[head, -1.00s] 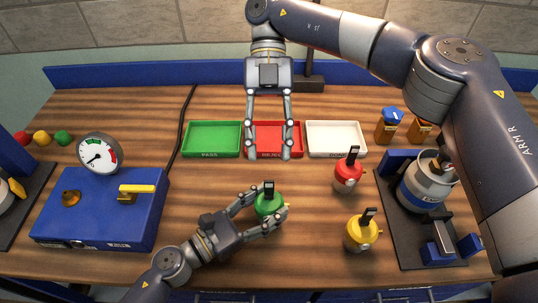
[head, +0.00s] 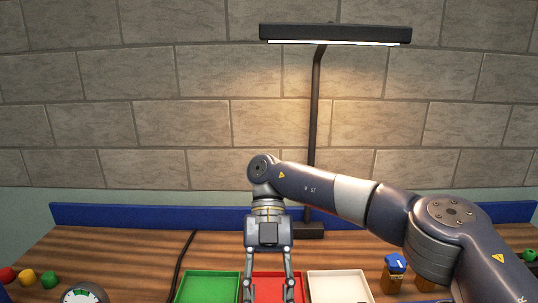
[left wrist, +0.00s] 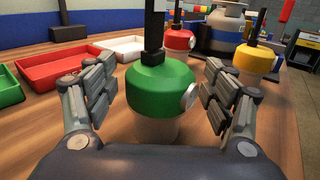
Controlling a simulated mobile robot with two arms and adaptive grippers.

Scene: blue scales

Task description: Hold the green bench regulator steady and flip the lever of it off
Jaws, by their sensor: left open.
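The green bench regulator (left wrist: 160,88) stands upright in the left wrist view, with a black lever (left wrist: 153,30) sticking up from its top and a pale round face on its right side. My left gripper (left wrist: 160,95) is open, with one finger on each side of the green body and visible gaps between. The regulator and my left gripper are out of the head view. My right gripper (head: 269,290) hangs in front of the red tray (head: 276,274) in the head view, its fingers apart and empty, their tips near the bottom edge.
A red regulator (left wrist: 178,40) and a yellow regulator (left wrist: 255,60) stand beyond the green one. A green tray (head: 208,287) and a white tray (head: 338,287) flank the red tray. A desk lamp (head: 316,110) rises behind my right arm.

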